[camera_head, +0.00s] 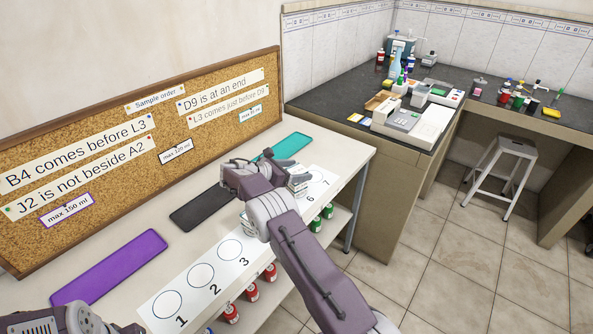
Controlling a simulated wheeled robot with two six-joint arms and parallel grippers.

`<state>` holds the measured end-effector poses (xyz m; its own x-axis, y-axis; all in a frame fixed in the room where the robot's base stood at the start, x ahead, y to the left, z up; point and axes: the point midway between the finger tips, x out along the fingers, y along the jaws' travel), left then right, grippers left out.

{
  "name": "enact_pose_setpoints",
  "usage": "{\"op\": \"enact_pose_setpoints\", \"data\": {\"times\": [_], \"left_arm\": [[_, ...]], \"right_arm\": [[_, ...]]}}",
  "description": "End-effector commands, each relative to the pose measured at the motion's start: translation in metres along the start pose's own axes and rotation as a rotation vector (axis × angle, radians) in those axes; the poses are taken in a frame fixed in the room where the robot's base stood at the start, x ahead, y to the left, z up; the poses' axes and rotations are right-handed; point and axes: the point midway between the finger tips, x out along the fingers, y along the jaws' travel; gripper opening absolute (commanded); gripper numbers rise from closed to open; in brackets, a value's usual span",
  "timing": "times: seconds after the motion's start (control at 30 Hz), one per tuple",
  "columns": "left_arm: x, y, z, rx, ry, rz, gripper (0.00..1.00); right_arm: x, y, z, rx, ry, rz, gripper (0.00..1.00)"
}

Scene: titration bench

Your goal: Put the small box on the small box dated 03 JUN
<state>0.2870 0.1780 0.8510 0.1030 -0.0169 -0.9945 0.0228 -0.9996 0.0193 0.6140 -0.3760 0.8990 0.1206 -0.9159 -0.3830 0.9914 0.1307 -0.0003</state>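Small pale, layered objects (298,182), perhaps stacked small boxes, are at the right end of the white shelf top, close beside my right gripper (272,170). No date can be read on them. My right arm reaches in from the lower right, and its wrist hides part of this spot. The fingertips are too small and covered to tell whether they are open or shut on something. My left gripper (118,327) is at the bottom left corner, mostly cut off by the picture edge, and no box shows at it.
Purple (110,268), black (203,206) and teal (287,146) mats lie along the white top. A white strip with numbered circles (205,278) runs along its front. A corkboard (140,140) stands behind. Red-labelled bottles (252,291) sit on the shelf below.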

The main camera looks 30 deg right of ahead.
Motion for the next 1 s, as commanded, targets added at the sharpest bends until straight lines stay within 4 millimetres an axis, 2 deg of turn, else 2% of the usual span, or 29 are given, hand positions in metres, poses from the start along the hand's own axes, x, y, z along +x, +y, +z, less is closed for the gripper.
{"op": "enact_pose_setpoints", "data": {"times": [0.2,0.27,0.5,0.7,0.83,1.0], "left_arm": [[-0.002,0.0,0.0,0.0,0.0,0.0,0.36],[-0.001,0.0,0.0,0.0,0.0,0.0,0.36],[-0.005,0.0,-0.001,0.0,0.0,0.0,0.36],[-0.008,0.0,-0.001,0.0,0.0,0.0,0.36],[-0.009,0.0,-0.001,0.0,0.0,0.0,0.36],[-0.008,0.0,-0.001,0.0,0.0,0.0,0.36]], "right_arm": [[-0.002,0.0,0.005,0.002,0.0,0.001,0.74],[-0.01,0.001,0.004,0.0,0.0,0.003,0.74],[-0.072,0.001,0.004,0.0,0.0,0.005,0.74],[-0.11,0.001,0.004,0.0,0.0,0.002,0.74],[-0.121,0.0,0.004,0.001,0.0,0.0,0.74],[-0.122,0.0,0.003,0.0,0.0,0.0,0.74]]}}
